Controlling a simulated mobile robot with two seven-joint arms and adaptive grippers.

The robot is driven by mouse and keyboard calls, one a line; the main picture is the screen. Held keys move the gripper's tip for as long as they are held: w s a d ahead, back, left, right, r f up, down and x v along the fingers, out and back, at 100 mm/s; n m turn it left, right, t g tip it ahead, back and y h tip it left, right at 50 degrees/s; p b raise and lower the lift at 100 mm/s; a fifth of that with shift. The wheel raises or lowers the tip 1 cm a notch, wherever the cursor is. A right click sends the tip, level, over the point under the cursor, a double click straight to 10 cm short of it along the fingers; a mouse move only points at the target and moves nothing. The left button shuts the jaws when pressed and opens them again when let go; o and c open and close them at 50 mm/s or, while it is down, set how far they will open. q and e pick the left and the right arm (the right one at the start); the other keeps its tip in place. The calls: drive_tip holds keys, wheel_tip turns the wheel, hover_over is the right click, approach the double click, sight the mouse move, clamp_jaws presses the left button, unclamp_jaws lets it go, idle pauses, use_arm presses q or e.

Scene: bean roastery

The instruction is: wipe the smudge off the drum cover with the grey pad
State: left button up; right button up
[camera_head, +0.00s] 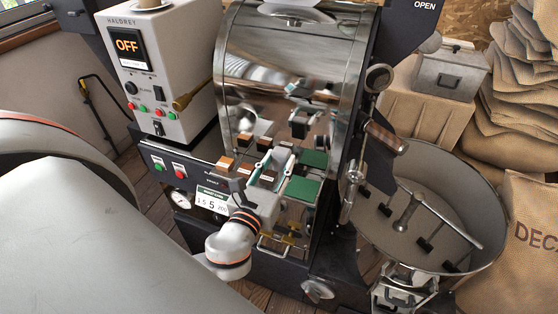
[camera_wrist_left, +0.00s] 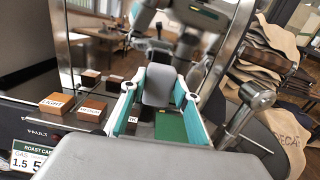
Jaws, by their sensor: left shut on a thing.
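The drum cover (camera_head: 290,45) is the large shiny curved metal front of the roaster, and it mirrors my arm and the shelf below. I cannot make out a smudge among the reflections. My left gripper (camera_head: 275,164) is at the cover's lower edge, above the shelf. In the left wrist view its teal-lined fingers are shut on the grey pad (camera_wrist_left: 158,86), which sits between the fingertips facing the cover. I cannot tell whether the pad touches the metal. In the head view the pad is too small to tell apart clearly. My right gripper is not in view.
Small labelled wooden blocks (camera_head: 226,163) and a green square (camera_head: 302,189) lie on the shelf beside my gripper. A handle (camera_head: 383,133) and the round cooling tray (camera_head: 490,215) are to the right. A control box (camera_head: 165,60) stands left, sacks (camera_head: 525,100) far right.

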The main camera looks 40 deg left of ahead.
use_arm(q)
drive_tip(key=shift+s, duration=0.1)
drive_tip(key=shift+v, duration=1.4)
